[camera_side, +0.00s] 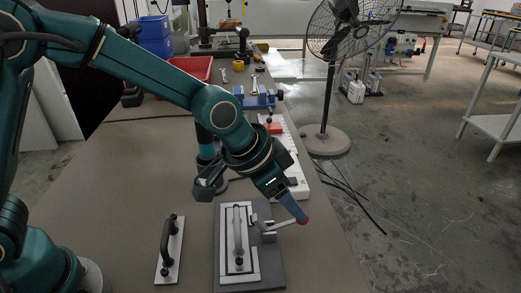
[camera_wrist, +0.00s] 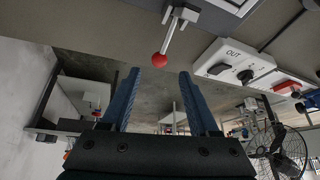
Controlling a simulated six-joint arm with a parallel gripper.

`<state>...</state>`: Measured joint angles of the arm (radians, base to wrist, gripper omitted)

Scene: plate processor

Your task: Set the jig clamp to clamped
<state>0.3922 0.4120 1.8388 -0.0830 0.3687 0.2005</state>
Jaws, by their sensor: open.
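The jig (camera_side: 276,274) is a dark grey base holding a light plate (camera_side: 230,212) with an upright-handled top. Its clamp (camera_side: 266,229) is on the right side, with a metal lever (camera_side: 285,225) sticking out to the right, low and nearly level. The lever ends in a red ball knob (camera_side: 306,221). In the wrist view the red knob (camera_wrist: 159,60) lies just beyond and between my fingertips. My gripper (camera_wrist: 158,73) is open and empty, its blue fingers apart; in the side view my gripper (camera_side: 300,213) points down at the knob. Contact cannot be told.
A second handled plate (camera_side: 170,262) lies on the table (camera_side: 110,215) left of the jig. A white box (camera_wrist: 232,62) marked OUT shows at right in the wrist view. A blue vise (camera_side: 258,98) and red bin (camera_side: 193,68) are farther back. The table's right edge is close by.

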